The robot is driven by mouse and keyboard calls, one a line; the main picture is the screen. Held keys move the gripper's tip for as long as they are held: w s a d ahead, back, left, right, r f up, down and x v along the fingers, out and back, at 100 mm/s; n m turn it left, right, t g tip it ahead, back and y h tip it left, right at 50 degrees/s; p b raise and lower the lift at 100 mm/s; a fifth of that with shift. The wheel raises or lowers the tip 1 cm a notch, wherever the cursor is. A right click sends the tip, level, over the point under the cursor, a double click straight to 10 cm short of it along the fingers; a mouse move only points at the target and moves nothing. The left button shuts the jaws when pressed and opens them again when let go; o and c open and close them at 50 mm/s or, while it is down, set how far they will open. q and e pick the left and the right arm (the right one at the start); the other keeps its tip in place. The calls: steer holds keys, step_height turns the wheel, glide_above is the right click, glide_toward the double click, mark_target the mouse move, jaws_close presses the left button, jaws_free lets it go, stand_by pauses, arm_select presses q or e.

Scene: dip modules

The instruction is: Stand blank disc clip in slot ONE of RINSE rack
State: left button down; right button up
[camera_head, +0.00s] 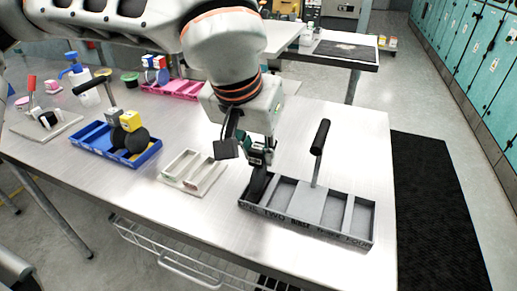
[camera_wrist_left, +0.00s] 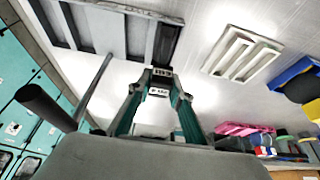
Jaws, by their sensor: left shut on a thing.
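My left gripper (camera_head: 258,152) is shut on a dark clip with a small white label, which also shows between the green fingers in the left wrist view (camera_wrist_left: 159,83). The label is too small to read surely. The black disc (camera_head: 259,184) hangs below the clip, at the leftmost slot of a grey rack (camera_head: 305,231). The disc's lower part appears to be inside that slot, and I cannot tell whether it touches the bottom. The rack has dark walls and small front lettering, with "TWO" and "FOUR" partly legible. My right gripper is not in view.
An upright handle with a black grip (camera_head: 320,137) rises from the grey rack. A white slotted tray (camera_head: 180,184) is to its left. A blue rack (camera_head: 100,149) holds black discs with a yellow clip. A pink rack (camera_head: 183,91) stands behind. The front right table is clear.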

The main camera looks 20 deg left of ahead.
arm_select(q)
steer(key=c, duration=1.8)
jaws_free()
steer(key=shift+f, duration=0.15)
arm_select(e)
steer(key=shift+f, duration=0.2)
arm_select(q)
steer(key=shift+r, duration=0.35)
steer(key=p+v, duration=0.2)
steer(key=v, duration=0.9)
steer(key=shift+s+r, duration=0.15)
steer(key=shift+r, duration=0.15)
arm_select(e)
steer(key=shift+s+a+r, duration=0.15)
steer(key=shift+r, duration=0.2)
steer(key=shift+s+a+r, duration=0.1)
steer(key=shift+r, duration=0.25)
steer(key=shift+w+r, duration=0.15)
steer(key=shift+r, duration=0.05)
